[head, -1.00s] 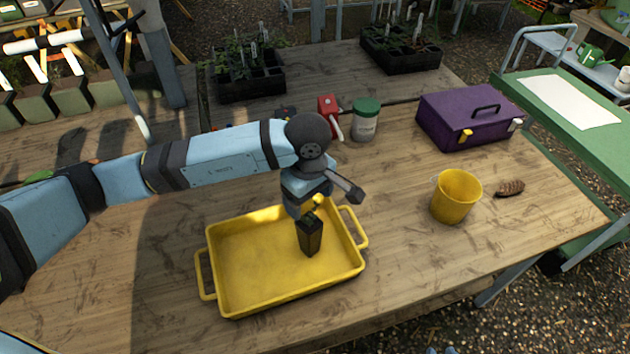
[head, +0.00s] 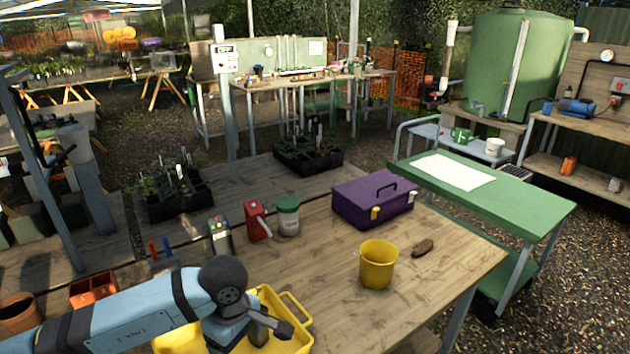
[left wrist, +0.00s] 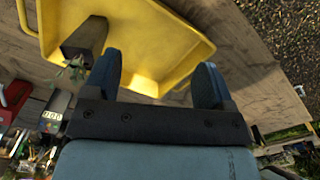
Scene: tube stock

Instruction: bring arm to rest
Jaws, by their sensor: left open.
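My left arm comes in from the left in the head view, its gripper (head: 236,332) low over the yellow tray (head: 297,309). In the left wrist view the gripper (left wrist: 158,74) is open, with nothing between its two fingers. The yellow tray (left wrist: 178,48) lies beyond the fingertips there. A dark square pot (left wrist: 86,36) with a small seedling is in the tray, beside the left-hand finger and outside the jaws. My right gripper is not in view.
On the table (head: 330,270) stand a yellow bucket (head: 378,265), a purple toolbox (head: 372,199), a green-lidded jar (head: 288,216) and a red device (head: 256,220). Black seedling trays (head: 180,200) stand farther back. Orange pots (head: 92,288) are at left. The table between tray and bucket is clear.

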